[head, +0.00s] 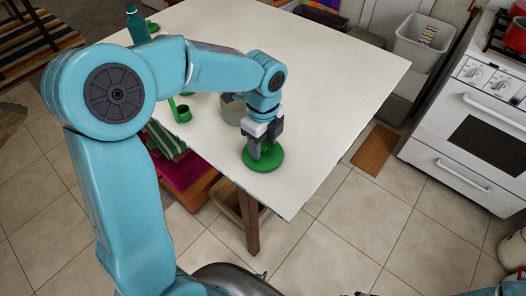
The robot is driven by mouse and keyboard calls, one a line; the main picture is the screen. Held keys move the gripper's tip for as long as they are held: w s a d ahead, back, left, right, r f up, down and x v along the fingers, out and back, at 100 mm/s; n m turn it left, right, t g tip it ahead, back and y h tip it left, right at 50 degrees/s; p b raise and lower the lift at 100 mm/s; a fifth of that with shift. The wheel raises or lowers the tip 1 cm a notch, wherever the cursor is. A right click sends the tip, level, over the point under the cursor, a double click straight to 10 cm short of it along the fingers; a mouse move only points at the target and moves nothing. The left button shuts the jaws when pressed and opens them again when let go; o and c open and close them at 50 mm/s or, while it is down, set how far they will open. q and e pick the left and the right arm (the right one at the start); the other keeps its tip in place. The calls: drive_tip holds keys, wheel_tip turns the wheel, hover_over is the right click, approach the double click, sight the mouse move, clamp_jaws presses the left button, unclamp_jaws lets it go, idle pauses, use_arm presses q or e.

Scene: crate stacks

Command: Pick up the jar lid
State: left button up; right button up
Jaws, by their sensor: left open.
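The jar lid (272,165) is a round green disc lying flat on the white table near its front corner. My left gripper (262,150) points down right over the lid and covers part of it. Its grey fingers are apart with nothing visible between them. I cannot tell whether the fingertips touch the lid. A grey-green jar-like container (231,108) stands just behind the gripper, partly hidden by my arm. My right gripper does not show.
The table's right half is mostly clear. A white stove (465,130) stands at right.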

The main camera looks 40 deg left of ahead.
use_arm(q)
drive_tip(key=shift+s, duration=0.2)
drive_tip(key=shift+d, duration=0.1)
drive_tip(key=shift+c, duration=1)
drive_tip(key=shift+w, duration=0.1)
clamp_jaws()
drive_tip(key=shift+r, duration=0.15)
